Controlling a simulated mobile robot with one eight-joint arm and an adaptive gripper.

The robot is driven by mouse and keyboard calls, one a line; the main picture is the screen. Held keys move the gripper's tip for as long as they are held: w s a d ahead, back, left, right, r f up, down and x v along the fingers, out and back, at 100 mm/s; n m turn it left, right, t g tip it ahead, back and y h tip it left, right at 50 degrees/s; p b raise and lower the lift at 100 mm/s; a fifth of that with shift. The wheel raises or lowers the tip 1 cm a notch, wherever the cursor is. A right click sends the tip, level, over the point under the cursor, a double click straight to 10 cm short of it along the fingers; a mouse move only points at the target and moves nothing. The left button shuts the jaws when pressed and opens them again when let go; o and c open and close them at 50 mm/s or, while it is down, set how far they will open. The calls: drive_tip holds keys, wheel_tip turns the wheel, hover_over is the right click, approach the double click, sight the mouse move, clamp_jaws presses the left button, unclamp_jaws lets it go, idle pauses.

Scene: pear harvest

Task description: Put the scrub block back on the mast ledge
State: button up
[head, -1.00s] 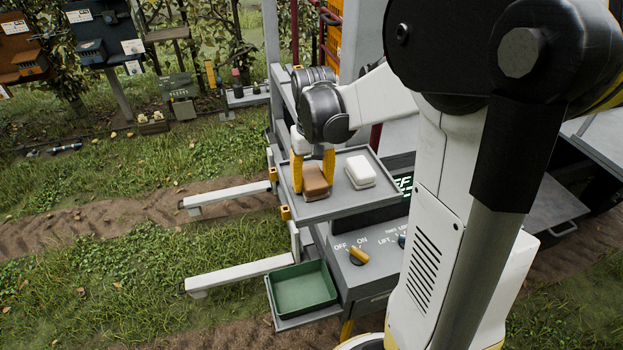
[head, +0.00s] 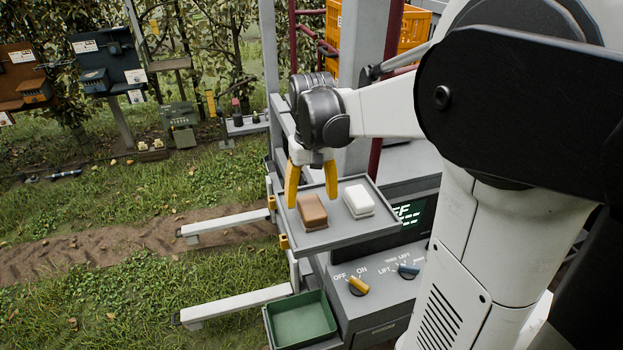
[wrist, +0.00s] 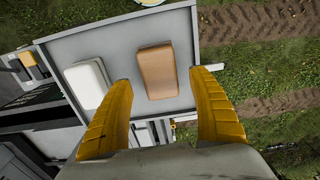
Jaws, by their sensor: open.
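A brown block (head: 312,211) lies flat on the grey ledge (head: 345,237), near its left side. A white block (head: 358,201) lies beside it to the right, apart from it. No label shows which is the scrub block; the brown one is under my gripper. My gripper (head: 312,198) is open and empty, above the brown block. In the wrist view the brown block (wrist: 156,72) shows between and beyond the spread yellow fingers, and the white block (wrist: 87,84) lies left of it. Both blocks rest inside the ledge's low rim.
Below the ledge is a panel with a yellow knob (head: 358,286) and a blue knob (head: 408,269). A green tray (head: 303,322) sits lower left. Grey posts and a dark red rail stand behind my gripper. Grass lies open to the left.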

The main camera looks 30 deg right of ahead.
sight(311, 206)
wheel_tip(311, 206, up, 6)
drive_tip(key=shift+r, duration=0.15)
drive_tip(key=shift+s+r, duration=0.1)
drive_tip(key=shift+r, duration=0.2)
drive_tip(key=s+a+f+n+t, duration=0.3)
drive_tip(key=s+a+t, duration=0.4)
drive_tip(key=s+a, duration=0.3)
drive_tip(key=a+f, duration=0.1)
drive_tip(key=a, duration=0.2)
drive_tip(key=shift+s+a, duration=0.3)
drive_tip(key=shift+s, duration=0.1)
